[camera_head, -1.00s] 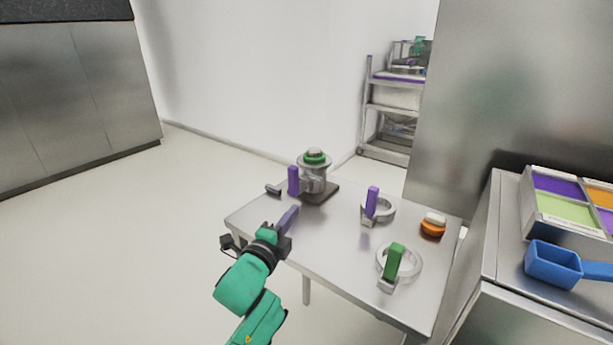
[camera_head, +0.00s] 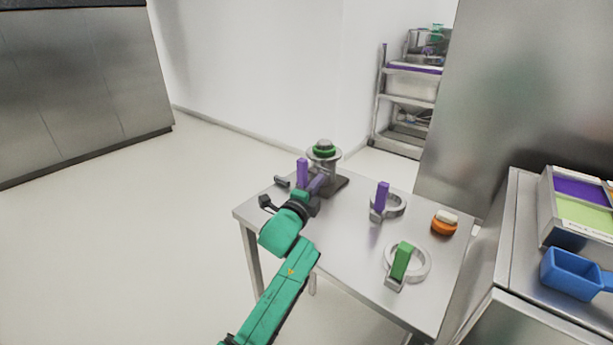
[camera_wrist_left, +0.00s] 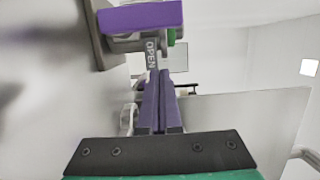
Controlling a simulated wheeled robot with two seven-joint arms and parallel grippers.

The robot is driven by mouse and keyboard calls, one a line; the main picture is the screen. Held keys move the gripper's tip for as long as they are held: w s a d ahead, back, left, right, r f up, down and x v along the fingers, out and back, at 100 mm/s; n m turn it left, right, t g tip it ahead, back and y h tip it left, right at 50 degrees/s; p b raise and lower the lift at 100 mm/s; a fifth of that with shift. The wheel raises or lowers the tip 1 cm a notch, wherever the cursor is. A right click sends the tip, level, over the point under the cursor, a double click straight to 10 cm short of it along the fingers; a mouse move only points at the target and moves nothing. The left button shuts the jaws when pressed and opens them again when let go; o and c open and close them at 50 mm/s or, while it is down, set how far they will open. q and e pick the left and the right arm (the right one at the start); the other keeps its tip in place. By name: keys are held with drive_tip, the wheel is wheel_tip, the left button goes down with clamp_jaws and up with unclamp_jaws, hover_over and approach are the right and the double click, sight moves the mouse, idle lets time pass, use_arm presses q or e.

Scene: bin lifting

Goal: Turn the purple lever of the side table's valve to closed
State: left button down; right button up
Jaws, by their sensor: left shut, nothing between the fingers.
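The valve (camera_head: 323,168) stands at the far corner of the side table (camera_head: 352,245). It has a grey body and a green ring. Its purple lever (camera_head: 302,171) stands upright at the left of the body. In the left wrist view the purple lever (camera_wrist_left: 140,17) lies across the top, above a label reading OPEN (camera_wrist_left: 151,55). My left gripper (camera_head: 317,183) has its purple fingers shut and empty. It is close to the lever, on its near right side in the head view. In the left wrist view the fingers (camera_wrist_left: 156,90) point toward the label; contact is unclear. My right gripper is not in view.
On the same table are a ring with a purple block (camera_head: 382,197), a ring with a green block (camera_head: 402,262) and an orange round piece (camera_head: 443,226). A counter with a blue scoop (camera_head: 570,273) stands at the right. Floor is free on the left.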

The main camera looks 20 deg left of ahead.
sight(306, 175)
use_arm(q)
drive_tip(key=a, duration=0.1)
drive_tip(key=w+a+p, duration=0.1)
drive_tip(key=a, duration=0.1)
drive_tip(key=shift+w+a, duration=0.2)
drive_tip(key=shift+w, duration=0.2)
drive_tip(key=shift+a, duration=0.2)
drive_tip(key=shift+d, duration=0.1)
drive_tip(key=shift+w+a+r+n+p, duration=0.1)
drive_tip(key=shift+a+n+p, duration=0.1)
drive_tip(key=shift+n+p, duration=0.3)
